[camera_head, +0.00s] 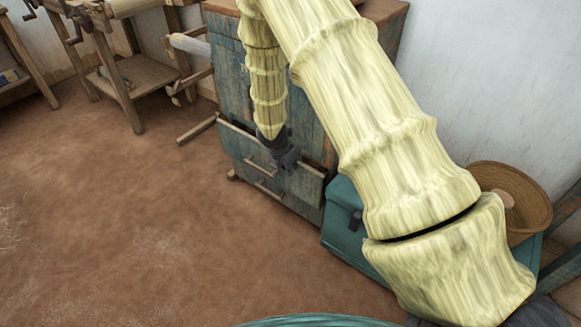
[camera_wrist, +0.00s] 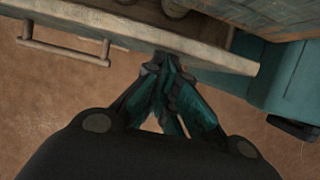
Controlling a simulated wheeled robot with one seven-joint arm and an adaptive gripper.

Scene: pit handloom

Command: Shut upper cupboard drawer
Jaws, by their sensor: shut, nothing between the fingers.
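The blue-grey wooden cupboard (camera_head: 225,85) stands against the wall in the head view. Its upper drawer (camera_head: 240,146) is pulled part way out, with its bar handle (camera_head: 259,164) on the front. In the wrist view the pale top edge of the drawer front (camera_wrist: 215,58) runs across the top, with the handle (camera_wrist: 62,47) at left. My gripper (camera_head: 288,162) is shut and empty at the right part of the drawer front. In the wrist view its fingertips (camera_wrist: 165,62) are at the front board, right of the handle; I cannot tell if they touch.
A teal chest (camera_head: 340,228) stands right of the cupboard, with a woven basket (camera_head: 515,195) behind my arm. Wooden loom frames (camera_head: 130,85) stand at the upper left. The brown floor (camera_head: 120,220) in front and to the left is clear.

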